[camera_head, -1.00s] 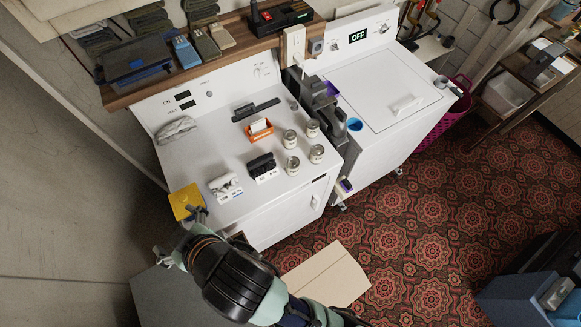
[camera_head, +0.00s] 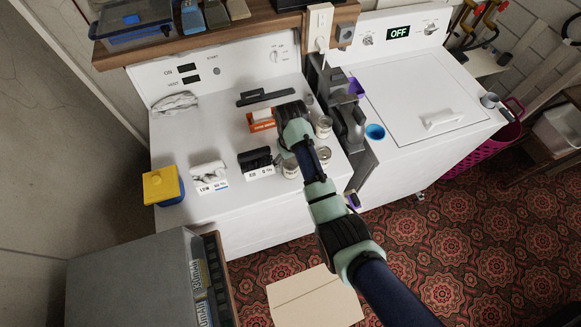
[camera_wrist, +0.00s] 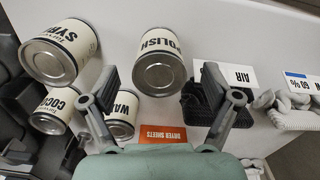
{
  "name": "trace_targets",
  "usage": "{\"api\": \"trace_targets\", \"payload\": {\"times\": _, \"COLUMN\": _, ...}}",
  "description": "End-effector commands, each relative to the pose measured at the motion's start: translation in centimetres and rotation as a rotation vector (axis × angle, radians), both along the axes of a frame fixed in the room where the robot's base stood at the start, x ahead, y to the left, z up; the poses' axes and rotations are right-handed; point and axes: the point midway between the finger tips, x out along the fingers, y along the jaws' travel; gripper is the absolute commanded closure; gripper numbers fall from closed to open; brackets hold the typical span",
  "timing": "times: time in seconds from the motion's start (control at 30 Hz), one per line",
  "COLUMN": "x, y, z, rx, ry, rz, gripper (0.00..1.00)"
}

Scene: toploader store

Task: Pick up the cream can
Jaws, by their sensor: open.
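Several cans with cream labels and metal lids stand together on the white washer top. In the wrist view they read "SYRUP" (camera_wrist: 62,52), "POLISH" (camera_wrist: 159,62), "WAX" (camera_wrist: 121,116) and, partly cut off, "COCO" (camera_wrist: 55,110). I can read no "CREAM" on the visible parts. In the head view my arm hides some of the cans; the can at the front left (camera_head: 290,170) shows beside it. My gripper (camera_wrist: 160,90) is open above the cans, its fingers apart and empty. The polish can appears between and beyond the fingertips; I see no contact.
An orange dryer-sheets box (camera_head: 261,121) lies behind the gripper. A black bundle (camera_head: 255,158) and a white bundle (camera_head: 208,172) with tags sit left of the cans. A yellow-topped box (camera_head: 162,185) is at the left edge. Dark grey fixtures (camera_head: 340,90) border the right side.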

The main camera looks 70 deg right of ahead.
Motion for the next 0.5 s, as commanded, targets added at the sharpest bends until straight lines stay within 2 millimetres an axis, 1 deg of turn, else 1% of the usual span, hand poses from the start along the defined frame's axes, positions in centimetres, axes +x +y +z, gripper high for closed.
{"api": "trace_targets", "payload": {"times": 0.07, "x": 0.0, "y": 0.0, "z": -0.9, "rx": 0.001, "ry": 0.001, "rz": 0.000, "gripper": 0.12}}
{"api": "trace_targets", "payload": {"times": 0.2, "x": 0.1, "y": -0.2, "z": -3.5, "rx": 0.001, "ry": 0.002, "rz": 0.000, "gripper": 0.12}}
{"api": "trace_targets", "payload": {"times": 0.3, "x": 0.1, "y": -0.2, "z": -4.8, "rx": 0.001, "ry": 0.001, "rz": 0.000, "gripper": 0.12}}
{"api": "trace_targets", "payload": {"times": 0.5, "x": 0.2, "y": -0.2, "z": -5.1, "rx": -0.001, "ry": -0.002, "rz": 0.001, "gripper": 0.12}}
